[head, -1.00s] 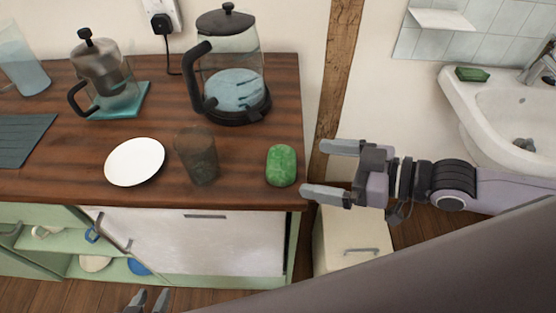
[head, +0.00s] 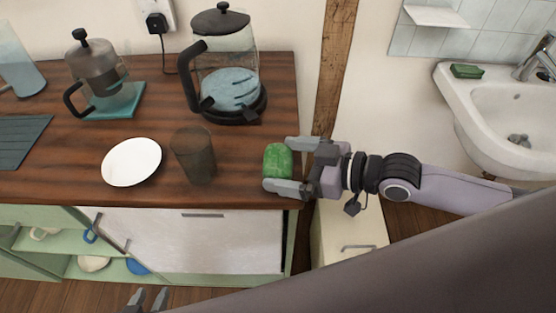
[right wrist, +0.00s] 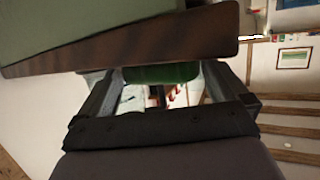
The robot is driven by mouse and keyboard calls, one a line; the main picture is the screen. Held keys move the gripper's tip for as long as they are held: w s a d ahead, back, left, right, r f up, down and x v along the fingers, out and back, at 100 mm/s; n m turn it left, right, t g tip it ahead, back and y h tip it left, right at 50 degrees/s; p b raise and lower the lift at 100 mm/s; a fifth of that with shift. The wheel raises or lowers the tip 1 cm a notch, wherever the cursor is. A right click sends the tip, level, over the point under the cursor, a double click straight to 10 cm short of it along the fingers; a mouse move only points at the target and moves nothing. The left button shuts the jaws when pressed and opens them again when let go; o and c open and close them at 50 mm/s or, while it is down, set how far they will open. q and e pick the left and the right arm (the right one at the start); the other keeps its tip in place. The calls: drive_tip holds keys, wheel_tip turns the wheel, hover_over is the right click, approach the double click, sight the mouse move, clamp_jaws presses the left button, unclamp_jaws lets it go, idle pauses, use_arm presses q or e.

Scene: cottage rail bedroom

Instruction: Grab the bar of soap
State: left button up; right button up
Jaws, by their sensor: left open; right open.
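The green bar of soap (head: 277,161) lies near the right end of the wooden counter (head: 237,187). My right gripper (head: 276,166) is open, with one finger on the far side of the soap and one on the near side. I cannot tell whether the fingers touch it. In the right wrist view the soap (right wrist: 160,74) shows between the two open fingers (right wrist: 157,88), beside the counter edge. My left gripper (head: 147,300) is open and empty at the bottom edge of the head view, in front of the cabinet.
A dark cup (head: 193,155) and a white plate (head: 132,162) stand left of the soap. A glass kettle (head: 228,70) and a coffee pot (head: 98,80) stand behind. A second green bar (head: 467,71) lies on the sink (head: 450,95) at the right. A wooden post (head: 333,70) rises behind the counter's end.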

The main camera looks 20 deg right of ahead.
drive_tip(key=c, duration=0.8)
